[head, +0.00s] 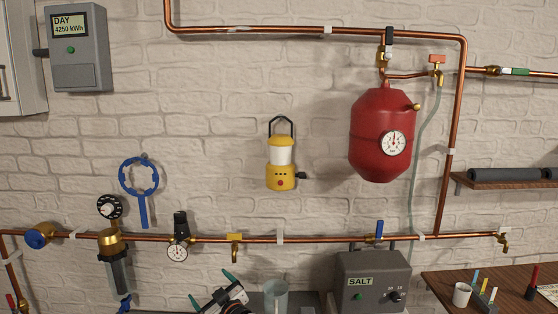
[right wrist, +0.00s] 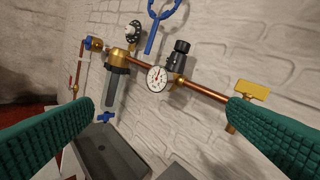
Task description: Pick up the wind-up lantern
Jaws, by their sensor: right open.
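The wind-up lantern (head: 281,175) is against the white brick wall in the middle of the head view. It has a yellow cap and base, a white middle, a black handle on top, a red button and a black crank on its right side. It stands upright. My right gripper (head: 211,288) is at the bottom of the head view, below and left of the lantern and well apart from it. Its green-padded fingers are spread wide with nothing between them, as the right wrist view (right wrist: 160,106) also shows. The lantern is not in the right wrist view. My left gripper is not in view.
A copper pipe (head: 330,239) with gauges, a filter (head: 120,272) and valves runs below the lantern. A blue ring wrench (head: 142,205) hangs left. A red tank (head: 376,155) is right. The grey SALT box (head: 373,284) and a clear cup (head: 276,296) stand below.

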